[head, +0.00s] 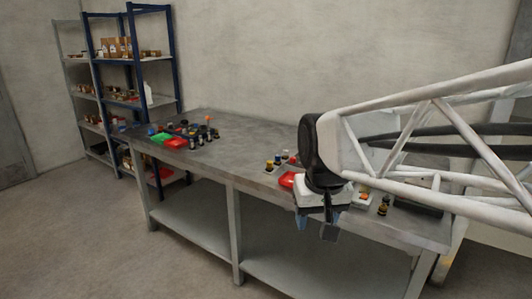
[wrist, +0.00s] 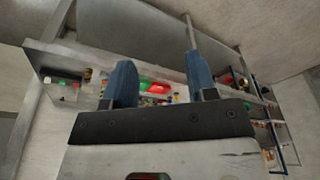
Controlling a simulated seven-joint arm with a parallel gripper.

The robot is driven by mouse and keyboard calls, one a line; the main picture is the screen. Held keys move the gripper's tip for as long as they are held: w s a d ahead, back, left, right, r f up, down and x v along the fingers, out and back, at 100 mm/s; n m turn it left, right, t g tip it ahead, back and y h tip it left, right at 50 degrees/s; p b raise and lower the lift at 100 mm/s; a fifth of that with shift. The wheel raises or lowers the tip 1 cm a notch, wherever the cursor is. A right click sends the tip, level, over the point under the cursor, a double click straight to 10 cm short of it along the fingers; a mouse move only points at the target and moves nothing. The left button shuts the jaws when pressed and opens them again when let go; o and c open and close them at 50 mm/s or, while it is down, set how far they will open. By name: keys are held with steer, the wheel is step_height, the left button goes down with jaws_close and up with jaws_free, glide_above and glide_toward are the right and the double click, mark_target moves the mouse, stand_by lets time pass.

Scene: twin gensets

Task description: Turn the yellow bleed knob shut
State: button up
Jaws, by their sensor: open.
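My gripper (head: 316,226) hangs in front of the grey bench's front edge, pointing down, its two blue fingers apart and empty. In the wrist view my gripper (wrist: 161,72) also shows open, with the bench parts far beyond the fingers. A small knob with a yellow top (head: 269,162) stands on the bench left of my gripper. A dark fitting with a yellowish top (head: 384,204) stands to the right. I cannot tell which one is the bleed knob, or its turn position. My gripper touches neither. My wrist and arm hide part of the right-hand group.
The grey bench (head: 232,138) carries a left group with a green part (head: 163,139) and a red part (head: 175,143). Another red part (head: 287,180) lies beside my wrist. Shelving (head: 160,99) stands at the back left. The bench's middle is mostly clear.

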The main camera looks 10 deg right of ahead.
steer(key=w+d+r+m, duration=0.1)
steer(key=w+d+r, duration=0.1)
steer(key=w, duration=0.5)
steer(key=w+d+r, duration=0.2)
steer(key=w, duration=0.5)
steer(key=w+d+r+m, duration=0.1)
steer(key=w+d+r, duration=0.15)
steer(key=w, duration=0.55)
steer(key=w+d+m+g, duration=0.1)
steer(key=w+d, duration=0.3)
steer(key=w, duration=0.6)
steer(key=w+d, duration=0.4)
steer(key=w, duration=0.6)
steer(key=w+d+f+m, duration=0.1)
steer(key=w+d+f, duration=0.5)
steer(key=w, duration=0.3)
steer(key=w+d+f+m, duration=0.1)
steer(key=w+d+f, duration=0.6)
steer(key=w, duration=0.3)
steer(key=w+d+f+g, duration=0.1)
steer(key=w+d+f, duration=0.6)
steer(key=w+d, duration=0.2)
steer(key=shift+w+f+m+y, duration=0.25)
steer(key=shift+w+m+y, duration=0.15)
steer(key=shift+w+d+f, duration=0.15)
steer(key=shift+d+f, duration=0.05)
steer(key=shift+f, duration=0.05)
steer(key=shift+f, duration=0.1)
